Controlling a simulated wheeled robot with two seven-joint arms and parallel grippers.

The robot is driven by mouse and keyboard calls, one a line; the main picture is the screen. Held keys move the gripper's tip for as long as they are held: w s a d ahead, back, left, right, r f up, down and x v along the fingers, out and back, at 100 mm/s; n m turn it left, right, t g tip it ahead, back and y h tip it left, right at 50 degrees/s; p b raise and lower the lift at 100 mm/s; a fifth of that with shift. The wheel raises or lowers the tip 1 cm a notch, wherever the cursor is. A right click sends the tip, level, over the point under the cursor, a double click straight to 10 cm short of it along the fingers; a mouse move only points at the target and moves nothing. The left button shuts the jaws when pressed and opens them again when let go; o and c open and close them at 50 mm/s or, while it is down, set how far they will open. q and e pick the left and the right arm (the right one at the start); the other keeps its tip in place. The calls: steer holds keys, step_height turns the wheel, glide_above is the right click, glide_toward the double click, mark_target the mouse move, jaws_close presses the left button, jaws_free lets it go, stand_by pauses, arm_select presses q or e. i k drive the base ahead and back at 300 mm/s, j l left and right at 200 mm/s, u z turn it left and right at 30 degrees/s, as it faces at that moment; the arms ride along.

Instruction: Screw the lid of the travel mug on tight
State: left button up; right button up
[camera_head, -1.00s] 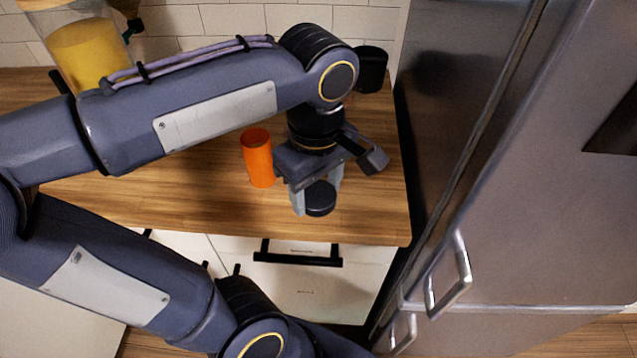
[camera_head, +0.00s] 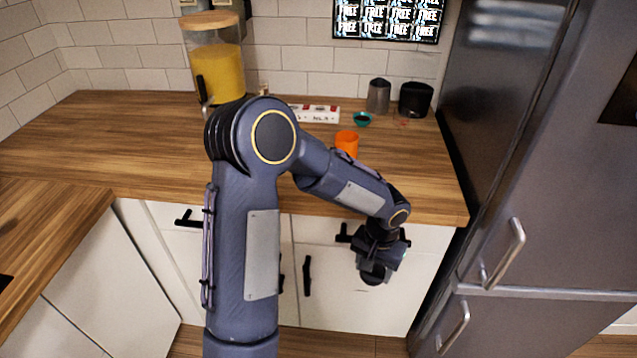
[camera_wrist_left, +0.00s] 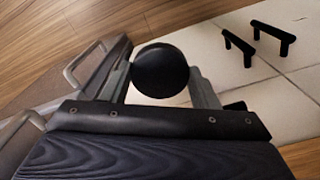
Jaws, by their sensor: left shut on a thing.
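The orange travel mug (camera_head: 347,141) stands upright on the wooden counter, and my arm hides its lower part. Its top looks uncovered. My left gripper (camera_head: 376,268) is in front of the counter's front edge, to the right of the mug and lower in the picture. It is shut on a round black lid (camera_head: 372,279). In the left wrist view the lid (camera_wrist_left: 162,70) sits between the two grey fingers, with its round face showing. The lid is well apart from the mug. My right gripper is not in view.
A teal cup (camera_head: 362,119), a grey canister (camera_head: 378,97), a black appliance (camera_head: 416,99) and a white power strip (camera_head: 314,113) stand behind the mug. A jar with yellow contents (camera_head: 217,75) is at back left. The fridge (camera_head: 560,170) bounds the right. The left counter (camera_head: 120,135) is clear.

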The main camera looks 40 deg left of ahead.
mark_target(348, 141)
steer(key=k+j+u, duration=0.15)
steer(key=j, duration=0.25)
steer(key=k+j+u, duration=0.15)
steer(key=j, duration=0.25)
steer(key=j+u, duration=0.15)
steer(key=j, duration=0.25)
steer(key=k, duration=0.05)
